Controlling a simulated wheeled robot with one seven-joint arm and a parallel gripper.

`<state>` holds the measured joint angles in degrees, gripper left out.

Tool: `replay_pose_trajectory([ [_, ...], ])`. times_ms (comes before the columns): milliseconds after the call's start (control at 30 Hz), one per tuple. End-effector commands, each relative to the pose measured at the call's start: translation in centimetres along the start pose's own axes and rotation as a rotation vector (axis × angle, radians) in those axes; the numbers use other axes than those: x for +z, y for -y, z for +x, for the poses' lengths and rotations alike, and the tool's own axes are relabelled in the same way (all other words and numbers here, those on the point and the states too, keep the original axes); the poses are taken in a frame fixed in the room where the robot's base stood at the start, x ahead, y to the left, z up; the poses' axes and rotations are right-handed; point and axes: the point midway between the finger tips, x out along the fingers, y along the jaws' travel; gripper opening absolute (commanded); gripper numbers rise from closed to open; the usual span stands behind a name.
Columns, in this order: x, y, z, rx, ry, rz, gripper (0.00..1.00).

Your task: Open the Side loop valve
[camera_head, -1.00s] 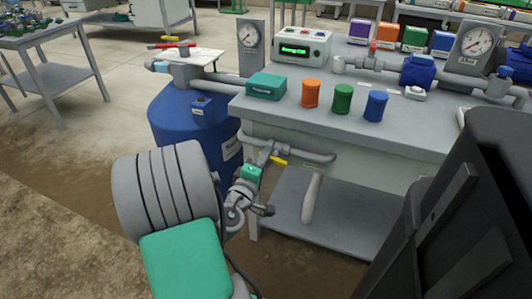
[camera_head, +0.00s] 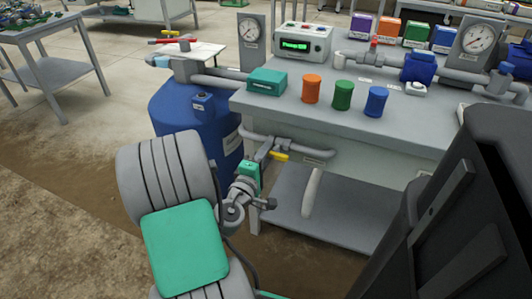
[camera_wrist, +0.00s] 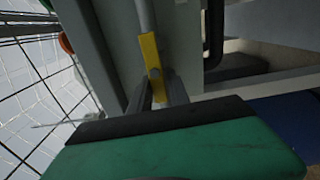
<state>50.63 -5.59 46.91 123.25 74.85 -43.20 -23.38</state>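A yellow lever handle (camera_head: 279,156) sits on the grey pipe under the front edge of the skid table; I take it to be the side loop valve.
The grey skid table (camera_head: 425,140) carries orange, green and blue canisters, gauges and a controller (camera_head: 301,45). A blue tank (camera_head: 185,108) stands left of it. A lower shelf (camera_head: 330,220) lies below the pipe.

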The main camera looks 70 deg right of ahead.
Motion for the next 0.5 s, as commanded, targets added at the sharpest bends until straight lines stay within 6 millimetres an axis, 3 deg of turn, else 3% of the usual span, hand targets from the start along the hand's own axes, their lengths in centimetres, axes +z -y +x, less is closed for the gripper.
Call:
replay_pose_trajectory([
  [167,-0.01,-0.04,0.01,0.001,0.0,0.002,0.38],
  [500,-0.17,-0.03,-0.73,0.0,-0.003,0.002,0.38],
])
